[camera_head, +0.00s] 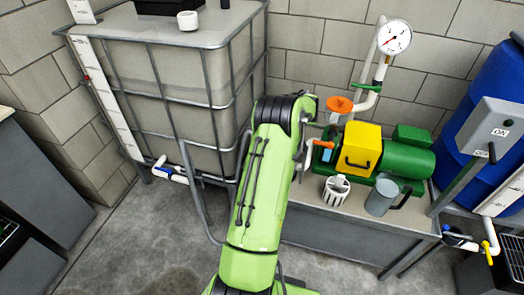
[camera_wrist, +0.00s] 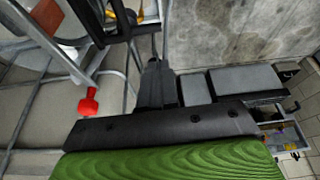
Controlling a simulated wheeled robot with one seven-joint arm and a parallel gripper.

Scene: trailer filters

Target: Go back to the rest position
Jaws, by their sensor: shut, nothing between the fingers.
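My green arm rises through the middle of the head view, its upper end in front of the wall between the caged tank and the pump bench. My gripper (camera_wrist: 155,75) shows in the wrist view as a black bracket with narrow fingers close together. It is shut and holds nothing. In the head view my gripper is hidden or too small to make out.
A caged tank (camera_head: 165,85) stands left of my arm. A bench (camera_head: 335,228) at right carries a green pump (camera_head: 405,158), a yellow box (camera_head: 360,147), a white strainer (camera_head: 336,190) and a grey jug (camera_head: 381,198). A blue barrel (camera_head: 490,90) stands far right. Front floor (camera_head: 130,245) is clear.

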